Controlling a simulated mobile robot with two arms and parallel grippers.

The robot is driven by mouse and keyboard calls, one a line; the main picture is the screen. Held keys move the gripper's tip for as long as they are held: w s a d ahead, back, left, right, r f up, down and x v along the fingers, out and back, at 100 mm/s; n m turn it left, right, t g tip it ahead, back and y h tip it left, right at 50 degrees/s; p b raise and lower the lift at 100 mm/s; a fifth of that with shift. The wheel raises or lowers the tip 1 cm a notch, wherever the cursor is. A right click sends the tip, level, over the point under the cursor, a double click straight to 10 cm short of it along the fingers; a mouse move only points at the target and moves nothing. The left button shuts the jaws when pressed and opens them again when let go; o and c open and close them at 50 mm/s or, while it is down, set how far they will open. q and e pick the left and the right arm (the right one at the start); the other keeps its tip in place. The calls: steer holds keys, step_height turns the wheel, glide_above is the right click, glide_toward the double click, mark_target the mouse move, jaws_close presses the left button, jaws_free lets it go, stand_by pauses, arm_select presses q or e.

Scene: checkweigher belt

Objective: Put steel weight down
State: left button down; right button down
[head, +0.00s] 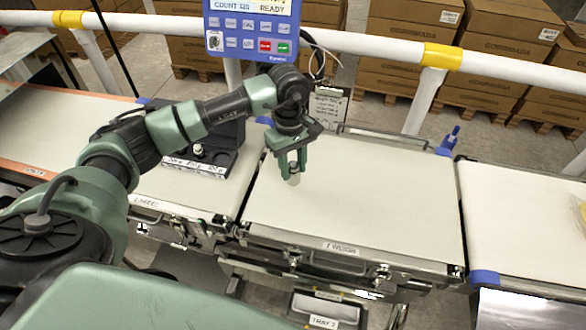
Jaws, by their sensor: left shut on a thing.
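My left gripper (291,167) comes in from the left and points down over the left part of the weigh belt (370,200). It is shut on the steel weight (294,180), a small pale piece whose lower end shows below the fingertips. The fingers hide the rest of the weight. I cannot tell whether its bottom touches the belt or hangs just above it. My right gripper is not in view.
A dark weight rack (222,150) with labels and another small weight (198,150) stands left on the infeed belt (165,190). The outfeed belt (520,225) is at right. A blue control panel (250,30) and white guard rail (500,65) are behind. Most of the weigh belt is clear.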

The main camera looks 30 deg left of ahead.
arm_select(q)
step_height(320, 180, down, 2)
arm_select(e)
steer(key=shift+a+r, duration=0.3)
arm_select(q)
steer(key=shift+f, duration=0.2)
steer(key=c, duration=1)
jaws_free()
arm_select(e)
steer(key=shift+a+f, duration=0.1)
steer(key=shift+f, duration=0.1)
